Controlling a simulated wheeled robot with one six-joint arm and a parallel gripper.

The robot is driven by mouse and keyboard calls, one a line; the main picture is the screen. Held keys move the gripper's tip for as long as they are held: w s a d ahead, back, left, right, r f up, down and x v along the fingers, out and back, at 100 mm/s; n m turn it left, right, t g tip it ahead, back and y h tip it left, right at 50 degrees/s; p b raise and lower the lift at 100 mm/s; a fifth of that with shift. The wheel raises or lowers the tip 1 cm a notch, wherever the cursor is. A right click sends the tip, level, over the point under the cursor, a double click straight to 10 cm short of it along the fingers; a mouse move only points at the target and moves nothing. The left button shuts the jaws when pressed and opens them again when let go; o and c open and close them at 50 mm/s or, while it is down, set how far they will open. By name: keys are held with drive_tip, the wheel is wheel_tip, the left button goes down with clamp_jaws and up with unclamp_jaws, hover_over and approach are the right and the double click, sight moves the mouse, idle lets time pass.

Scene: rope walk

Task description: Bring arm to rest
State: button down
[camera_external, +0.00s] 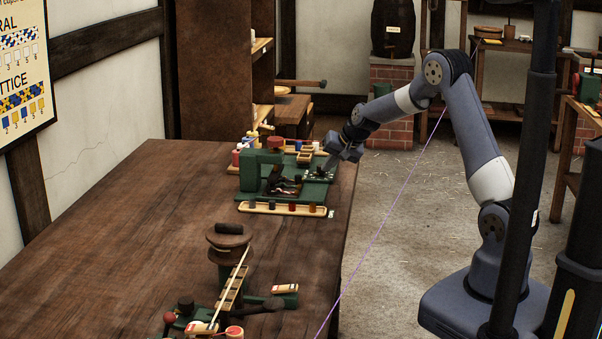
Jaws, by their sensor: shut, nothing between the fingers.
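My arm is raised and bent at the right of the picture, reaching left over the far right edge of the wooden table (110,240). My gripper (330,166) points down and to the left, just above or beside the right end of a green machine (250,172) on the table. I cannot tell whether it touches the machine. The gripper is small here; its fingers look closed and nothing shows between them.
A tray of small round pieces (282,209) lies before the machine. A second green device (230,285) stands nearer on the table. A thin purple line (385,220) slants past the table's right edge. A barrel (393,28) stands on bricks behind. The floor between is open.

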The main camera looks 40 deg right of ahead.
drive_tip(key=w+a+f+p, duration=0.1)
drive_tip(key=w+f, duration=0.1)
drive_tip(key=w, duration=0.1)
drive_tip(key=shift+a+f+p, duration=0.4)
drive_tip(key=shift+w+a+f+p, duration=0.15)
drive_tip(key=shift+w+a+p, duration=0.55)
drive_tip(key=shift+a, duration=0.15)
drive_tip(key=c, duration=2.2)
unclamp_jaws()
